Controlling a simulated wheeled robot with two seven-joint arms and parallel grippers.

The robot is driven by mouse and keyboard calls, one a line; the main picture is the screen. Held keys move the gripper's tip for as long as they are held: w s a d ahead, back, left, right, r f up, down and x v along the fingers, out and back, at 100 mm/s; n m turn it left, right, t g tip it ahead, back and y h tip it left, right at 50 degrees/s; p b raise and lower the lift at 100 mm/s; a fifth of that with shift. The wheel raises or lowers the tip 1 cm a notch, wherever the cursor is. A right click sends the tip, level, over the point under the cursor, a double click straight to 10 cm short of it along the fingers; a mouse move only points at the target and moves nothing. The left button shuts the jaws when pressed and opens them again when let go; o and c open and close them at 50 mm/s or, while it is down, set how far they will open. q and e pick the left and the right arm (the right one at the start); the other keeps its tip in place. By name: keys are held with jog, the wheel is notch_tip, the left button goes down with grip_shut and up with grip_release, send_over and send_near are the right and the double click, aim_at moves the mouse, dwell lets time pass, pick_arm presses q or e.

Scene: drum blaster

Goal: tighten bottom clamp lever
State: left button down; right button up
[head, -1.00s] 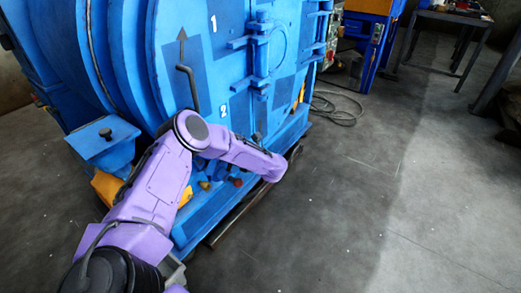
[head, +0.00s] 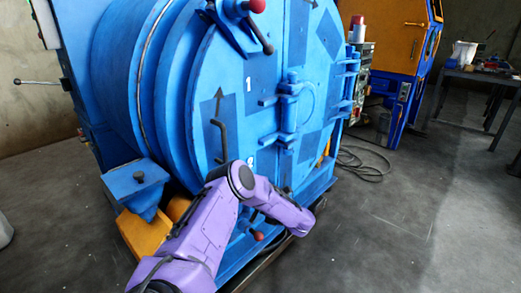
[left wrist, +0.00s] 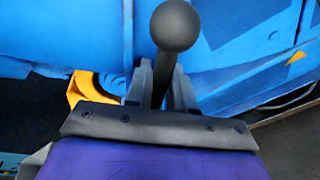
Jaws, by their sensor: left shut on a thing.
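The drum blaster (head: 205,75) has a round blue door (head: 230,110). In the left wrist view, a dark lever with a black ball end (left wrist: 175,25) stands between the fingers of my left gripper (left wrist: 158,82). The gripper is shut on the lever shaft, below the ball. In the head view, my purple left arm (head: 205,225) bends in front of the lower door and hides the gripper and most of the bottom clamp. A red knob (head: 257,236) shows below the forearm. My right gripper is not in view.
The upper clamp with its red knob (head: 257,6) and dark lever (head: 264,38) is at the top of the door. A blue bracket (head: 136,178) sits left of my arm. A cable (head: 365,168) lies on the floor.

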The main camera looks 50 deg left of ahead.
pick_arm(q)
jog(key=c, duration=1.1)
grip_release()
jog(key=shift+w, duration=0.1)
jog(key=p+v, duration=0.1)
jog(key=v, duration=0.9)
jog(key=shift+d+r, duration=0.15)
jog(key=shift+d, duration=0.05)
